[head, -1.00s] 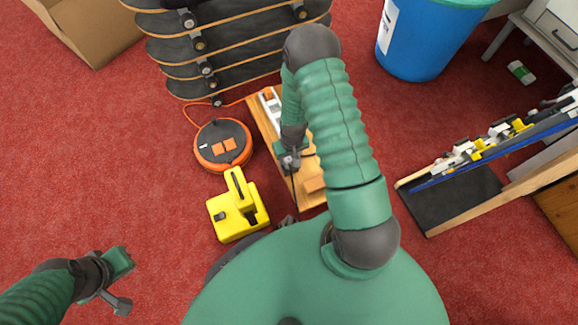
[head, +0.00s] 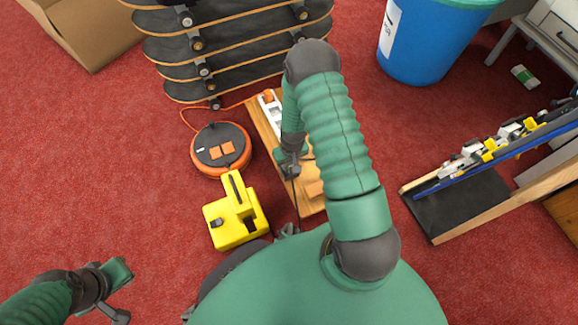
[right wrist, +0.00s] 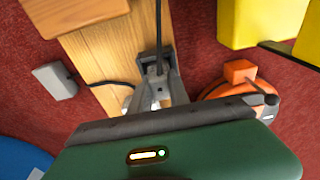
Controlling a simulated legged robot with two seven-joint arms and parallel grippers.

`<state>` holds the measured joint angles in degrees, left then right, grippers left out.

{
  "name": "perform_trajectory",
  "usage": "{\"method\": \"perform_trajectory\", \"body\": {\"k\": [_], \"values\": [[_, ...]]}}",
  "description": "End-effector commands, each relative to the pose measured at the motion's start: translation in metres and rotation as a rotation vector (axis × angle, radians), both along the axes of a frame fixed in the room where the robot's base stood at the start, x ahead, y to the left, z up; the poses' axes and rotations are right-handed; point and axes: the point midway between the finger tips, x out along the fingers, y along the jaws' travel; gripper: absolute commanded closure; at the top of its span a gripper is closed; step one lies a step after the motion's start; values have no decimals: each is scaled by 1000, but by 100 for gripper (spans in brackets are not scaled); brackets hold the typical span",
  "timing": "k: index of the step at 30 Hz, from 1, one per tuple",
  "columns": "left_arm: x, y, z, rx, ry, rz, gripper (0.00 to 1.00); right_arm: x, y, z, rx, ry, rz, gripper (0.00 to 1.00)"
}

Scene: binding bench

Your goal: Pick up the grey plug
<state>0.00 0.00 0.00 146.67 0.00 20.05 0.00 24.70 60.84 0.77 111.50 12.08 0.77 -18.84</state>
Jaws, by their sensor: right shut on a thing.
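My right gripper (head: 290,170) is over the wooden board (head: 312,204), low beside its left edge in the head view. In the right wrist view its fingers (right wrist: 157,92) are shut on a small grey plug (right wrist: 158,72), mostly hidden between them. A dark cable (right wrist: 158,22) runs from it towards the top of that view. I cannot tell whether the plug is clear of the board. My left gripper (head: 118,293) is open and empty above the carpet at lower left.
An orange cable reel (head: 221,150) and a yellow box-shaped tool (head: 235,222) stand left of the board. A grey block (right wrist: 55,80) with a dark lead lies beside it. Skateboards (head: 225,50) are stacked behind; a blue bin (head: 425,45) stands at back right. Carpet at left is clear.

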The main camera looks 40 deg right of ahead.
Motion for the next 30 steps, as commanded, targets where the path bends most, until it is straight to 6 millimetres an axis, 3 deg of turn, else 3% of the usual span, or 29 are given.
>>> {"method": "perform_trajectory", "body": {"k": [11,14,24,30], "values": [[0,0,3,0,0,0,100,0,0,3,0,-1,0,100],[0,0,13,0,0,0,100,1,0,16,-1,-2,0,100],[0,0,68,0,0,0,100,0,0,95,-1,-2,1,100],[0,0,69,0,0,0,100,0,0,101,0,0,0,100]]}}
